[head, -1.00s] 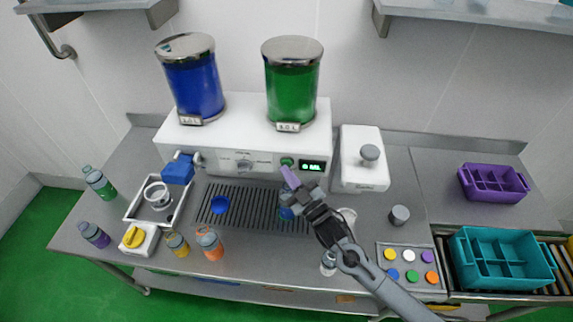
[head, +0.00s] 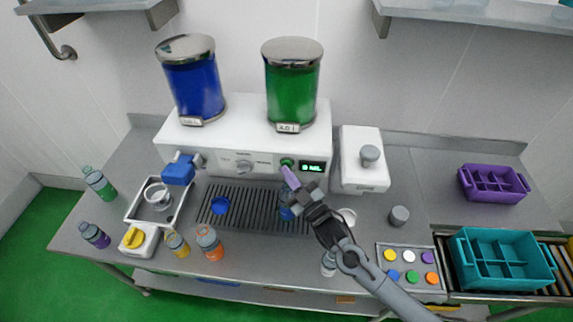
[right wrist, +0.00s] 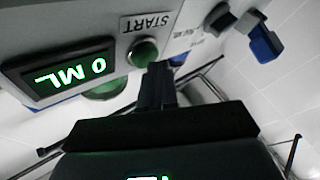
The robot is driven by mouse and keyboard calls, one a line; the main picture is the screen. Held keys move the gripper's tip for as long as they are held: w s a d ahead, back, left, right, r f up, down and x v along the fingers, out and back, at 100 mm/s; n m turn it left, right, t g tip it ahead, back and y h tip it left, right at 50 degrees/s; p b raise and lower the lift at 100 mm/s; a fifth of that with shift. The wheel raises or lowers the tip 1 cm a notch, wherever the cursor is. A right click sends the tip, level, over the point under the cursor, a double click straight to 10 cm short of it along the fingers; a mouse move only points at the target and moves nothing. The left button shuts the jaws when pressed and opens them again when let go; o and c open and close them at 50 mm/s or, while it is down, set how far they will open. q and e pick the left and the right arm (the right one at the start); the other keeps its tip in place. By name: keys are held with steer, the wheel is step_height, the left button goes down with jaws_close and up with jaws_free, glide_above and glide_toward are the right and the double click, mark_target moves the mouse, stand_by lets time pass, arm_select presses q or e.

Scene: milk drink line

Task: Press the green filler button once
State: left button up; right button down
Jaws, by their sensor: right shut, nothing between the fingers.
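The green filler button (head: 287,162) is on the front panel of the white filling machine (head: 215,139), left of the lit display (head: 313,167). In the right wrist view the button (right wrist: 143,52) is round, below a START label, beside a display reading 0 ML (right wrist: 62,72). My right gripper (head: 286,169) is shut and empty, its fingertips just below the button. In the right wrist view the fingertips (right wrist: 158,70) are very close to the button's edge; I cannot tell whether they touch. My left gripper is not in view.
A blue tank (head: 195,85) and a green tank (head: 293,90) stand on the machine. A blue item (head: 286,213) on the drip grate (head: 245,212) is partly hidden by my gripper. Bottles stand front left. A teal crate (head: 503,262) and purple crate (head: 493,183) are right.

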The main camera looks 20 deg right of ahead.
steer(key=shift+s+a, duration=0.25)
steer(key=shift+s, duration=0.25)
steer(key=shift+s+a+p, duration=0.1)
steer(key=shift+p, duration=0.2)
steer(key=s+a+p, duration=0.1)
steer(key=s, duration=0.1)
steer(key=s+a+p, duration=0.1)
steer(key=s, duration=0.1)
steer(key=shift+s+a, duration=0.1)
steer(key=shift+a, duration=0.05)
stand_by(0.7)
